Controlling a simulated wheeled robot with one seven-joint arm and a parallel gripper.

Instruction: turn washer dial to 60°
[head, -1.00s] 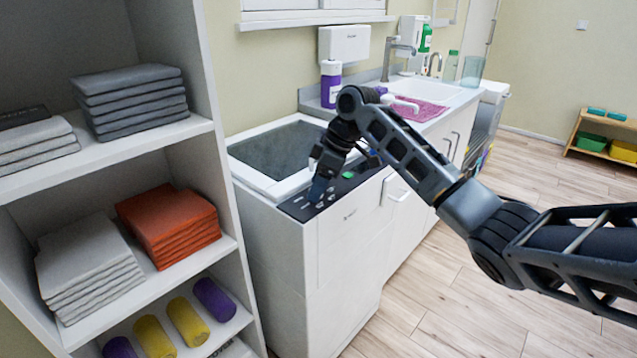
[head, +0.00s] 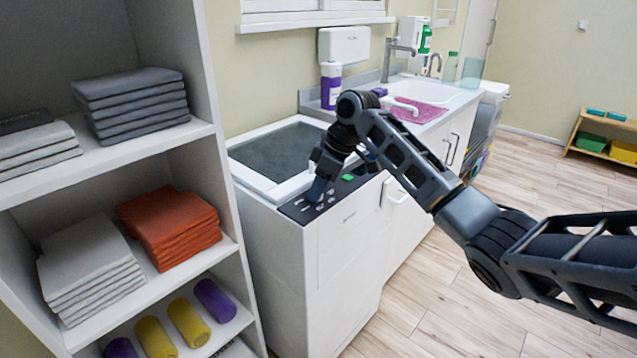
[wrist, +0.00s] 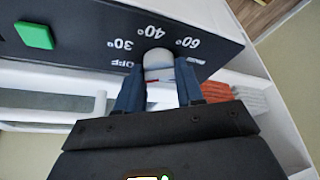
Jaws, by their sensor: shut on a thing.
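The washer (head: 290,230) is the white top-opening unit beside the shelf, with a dark control panel (head: 297,211) on its front edge. In the wrist view the panel (wrist: 80,22) shows upside down, with OFF, 30°, 40° and 60° printed in an arc around the pale dial (wrist: 158,57). My gripper (head: 317,188) is down at the panel, and in the wrist view its fingers (wrist: 158,88) are shut on the dial from both sides. The dial's rounded end lies near the 40° mark; its exact setting is hard to tell. The fingers partly hide the dial and OFF.
A green button (wrist: 34,35) sits on the same panel. A shelf (head: 225,180) with folded towels (head: 170,225) stands close on the left. A sink counter (head: 440,95) continues at the back right.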

